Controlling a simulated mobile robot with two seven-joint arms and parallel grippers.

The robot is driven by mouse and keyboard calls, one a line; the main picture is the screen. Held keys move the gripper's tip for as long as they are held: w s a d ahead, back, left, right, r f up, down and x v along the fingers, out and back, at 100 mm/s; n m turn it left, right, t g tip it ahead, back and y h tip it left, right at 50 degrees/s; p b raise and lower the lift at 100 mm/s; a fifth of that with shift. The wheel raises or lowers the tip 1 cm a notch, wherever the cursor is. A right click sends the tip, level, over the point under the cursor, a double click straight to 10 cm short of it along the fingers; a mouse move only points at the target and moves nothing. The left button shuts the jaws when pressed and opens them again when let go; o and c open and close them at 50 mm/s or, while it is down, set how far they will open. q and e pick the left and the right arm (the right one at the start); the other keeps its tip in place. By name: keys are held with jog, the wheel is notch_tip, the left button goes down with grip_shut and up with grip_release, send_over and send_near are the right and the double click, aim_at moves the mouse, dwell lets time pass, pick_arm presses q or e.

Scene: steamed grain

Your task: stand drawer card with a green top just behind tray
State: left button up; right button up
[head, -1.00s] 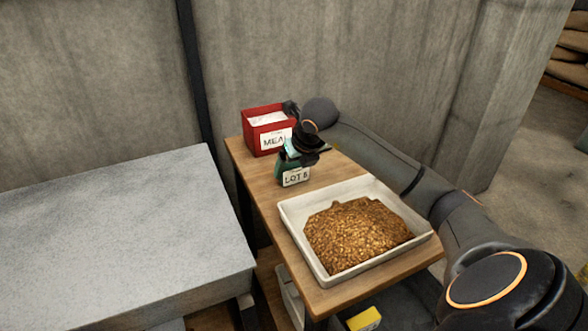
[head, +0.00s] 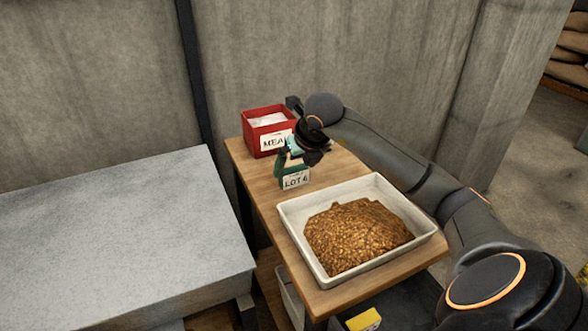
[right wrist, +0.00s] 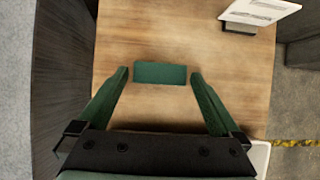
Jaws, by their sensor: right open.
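The drawer card (head: 295,181) stands upright on the small wooden table, behind the white tray. Its white label faces my head camera, and its green top (right wrist: 160,73) shows from above in the right wrist view. A short strip of wood separates it from the tray (head: 297,242), which holds a heap of brown grain. My right gripper (head: 296,163) is open above the card. In the right wrist view its two green fingers (right wrist: 159,77) lie on either side of the card top, with small gaps. My left gripper is not in view.
A red box (head: 256,134) with a white label stands behind the card, near the wall. A grey slab table (head: 110,235) is at the left. A white printed sheet (right wrist: 262,8) is at the top right of the wrist view. Bare wood (right wrist: 175,32) surrounds the card.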

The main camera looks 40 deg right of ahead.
jog(key=v, duration=0.9)
